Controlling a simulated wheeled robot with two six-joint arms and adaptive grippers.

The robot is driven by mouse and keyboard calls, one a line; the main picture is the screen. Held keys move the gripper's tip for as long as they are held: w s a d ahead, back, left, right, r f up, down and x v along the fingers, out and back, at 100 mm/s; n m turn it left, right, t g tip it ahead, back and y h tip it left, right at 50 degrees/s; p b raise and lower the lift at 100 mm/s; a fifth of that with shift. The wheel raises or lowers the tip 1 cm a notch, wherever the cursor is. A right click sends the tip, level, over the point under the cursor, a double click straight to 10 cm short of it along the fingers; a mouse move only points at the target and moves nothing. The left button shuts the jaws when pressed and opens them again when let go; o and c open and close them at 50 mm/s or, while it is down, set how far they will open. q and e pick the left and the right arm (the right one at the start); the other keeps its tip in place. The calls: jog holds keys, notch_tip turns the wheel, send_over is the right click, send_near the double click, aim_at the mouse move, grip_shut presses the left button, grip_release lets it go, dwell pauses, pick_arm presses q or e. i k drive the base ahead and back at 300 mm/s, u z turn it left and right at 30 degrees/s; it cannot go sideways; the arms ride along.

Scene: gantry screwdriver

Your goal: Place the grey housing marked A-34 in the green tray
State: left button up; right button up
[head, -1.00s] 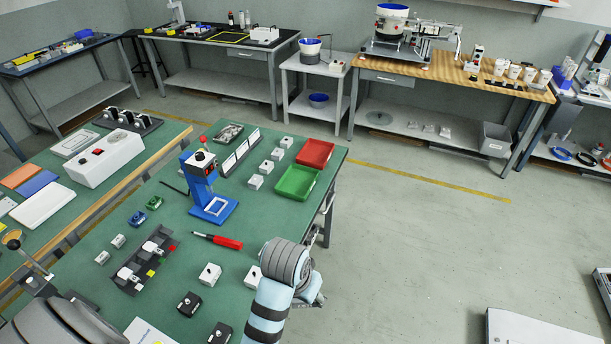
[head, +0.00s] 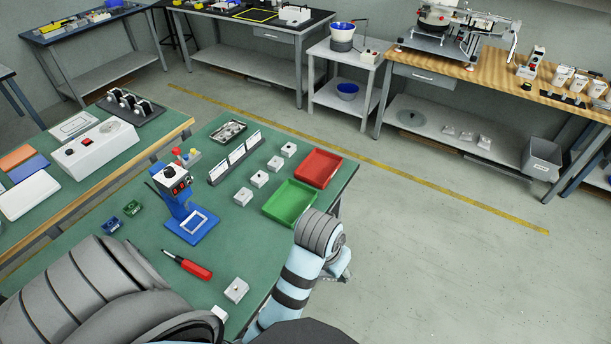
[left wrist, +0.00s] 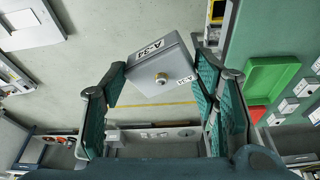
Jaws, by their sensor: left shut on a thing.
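The grey housing marked A-34 (left wrist: 162,66) is between the fingers of my left gripper (left wrist: 160,84) in the left wrist view. It has a round knob or button on its face and a second small label. The fingers are closed on its sides, and it is held up off any surface.
A red tray (head: 318,168) sits beyond the green one. Several white housings (head: 259,179) stand left of the trays. A blue press stand (head: 190,225) and a red screwdriver (head: 190,266) are nearer.

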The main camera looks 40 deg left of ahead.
aim_at(289, 204)
jog(key=i, duration=3.35)
jog(key=u, duration=3.95)
jog(key=i, duration=0.5)
jog(key=z, duration=0.1)
